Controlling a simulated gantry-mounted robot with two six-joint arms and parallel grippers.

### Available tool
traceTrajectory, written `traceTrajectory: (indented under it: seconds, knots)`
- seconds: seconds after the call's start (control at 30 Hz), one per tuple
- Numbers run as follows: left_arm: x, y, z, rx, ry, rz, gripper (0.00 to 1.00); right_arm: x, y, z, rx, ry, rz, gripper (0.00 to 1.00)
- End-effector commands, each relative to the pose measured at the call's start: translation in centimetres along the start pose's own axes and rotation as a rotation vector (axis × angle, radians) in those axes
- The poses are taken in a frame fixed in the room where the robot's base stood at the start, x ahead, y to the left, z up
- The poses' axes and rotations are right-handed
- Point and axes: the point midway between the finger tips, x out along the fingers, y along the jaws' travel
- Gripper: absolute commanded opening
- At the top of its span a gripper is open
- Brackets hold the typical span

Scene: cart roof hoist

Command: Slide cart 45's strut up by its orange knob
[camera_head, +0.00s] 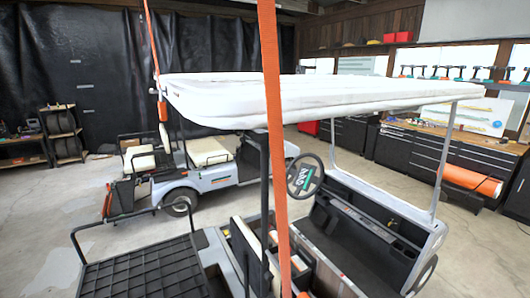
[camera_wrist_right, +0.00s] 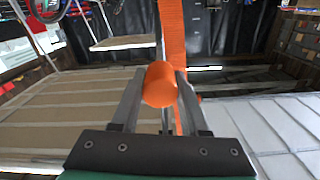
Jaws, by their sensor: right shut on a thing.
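The orange knob (camera_wrist_right: 160,84) is a round cylinder end in the right wrist view. My right gripper (camera_wrist_right: 159,88) is shut on it, one finger on each side. A thin grey post stands behind the knob, partly hidden by it; I cannot tell if it is the strut. In the head view, a golf cart with a white roof (camera_head: 300,97) fills the middle. Dark upright struts (camera_head: 264,165) stand under the roof. I cannot read a cart number. Neither gripper shows in the head view.
An orange strap (camera_head: 273,110) hangs in front of the cart and also shows behind the knob in the right wrist view (camera_wrist_right: 172,30). A second cart (camera_head: 225,180) stands behind at left. Black drawer cabinets (camera_head: 400,148) line the right. Floor is open at left.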

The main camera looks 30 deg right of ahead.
Motion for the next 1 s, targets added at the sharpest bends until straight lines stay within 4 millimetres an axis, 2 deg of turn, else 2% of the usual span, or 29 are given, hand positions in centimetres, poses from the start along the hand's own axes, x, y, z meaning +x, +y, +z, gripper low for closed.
traceTrajectory:
  seconds: [0.03,1.0]
  knots:
    - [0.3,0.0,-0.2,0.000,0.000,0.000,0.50,0.1,-0.1,-0.8,-0.002,0.009,-0.001,0.00]
    - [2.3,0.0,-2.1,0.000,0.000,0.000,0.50,0.1,-0.6,-4.2,0.000,0.010,-0.001,0.00]
